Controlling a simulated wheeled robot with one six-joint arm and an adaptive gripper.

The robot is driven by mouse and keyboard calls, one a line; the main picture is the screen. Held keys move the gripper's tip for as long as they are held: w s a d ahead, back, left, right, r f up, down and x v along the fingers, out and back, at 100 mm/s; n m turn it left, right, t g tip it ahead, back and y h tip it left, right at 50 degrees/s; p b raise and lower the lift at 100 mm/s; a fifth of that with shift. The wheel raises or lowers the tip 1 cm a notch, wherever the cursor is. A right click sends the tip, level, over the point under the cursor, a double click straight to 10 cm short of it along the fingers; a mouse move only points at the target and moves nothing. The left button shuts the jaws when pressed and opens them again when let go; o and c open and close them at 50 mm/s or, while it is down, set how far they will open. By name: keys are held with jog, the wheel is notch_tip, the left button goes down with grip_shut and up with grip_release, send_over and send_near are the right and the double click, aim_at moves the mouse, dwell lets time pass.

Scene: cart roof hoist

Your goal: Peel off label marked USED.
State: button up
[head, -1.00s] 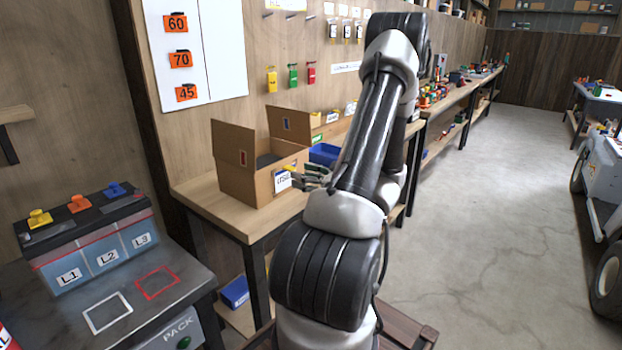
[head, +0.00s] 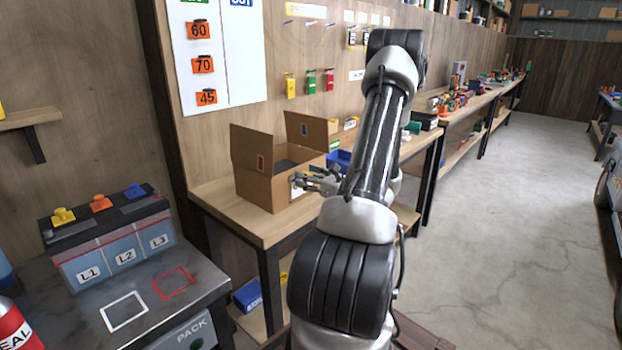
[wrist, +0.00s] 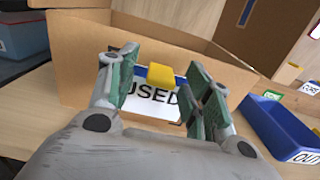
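The label marked USED (wrist: 150,102) is a white card with a blue top band on the front of an open cardboard box (wrist: 75,52). A yellow tab (wrist: 160,75) sticks out at its top edge. In the wrist view my gripper (wrist: 165,75) is open, with one green-padded finger on each side of the tab; I cannot tell whether either touches it. The fingers hide the ends of the label. In the head view the box (head: 262,188) stands on the wooden bench, and my gripper (head: 308,182) is at its front face, covering most of the label.
A blue bin marked OUT (wrist: 280,130) stands right of the box. A wooden bench (head: 240,220) carries the box. At the left, a dark cabinet top holds a unit marked L1, L2, L3 (head: 110,240). The floor at right is clear.

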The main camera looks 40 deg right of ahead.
grip_shut()
jog(key=shift+s+d, duration=0.15)
jog(key=shift+s, duration=1.45)
dwell(0.8)
jog(key=shift+s+d, duration=0.2)
jog(key=shift+s, duration=2.7)
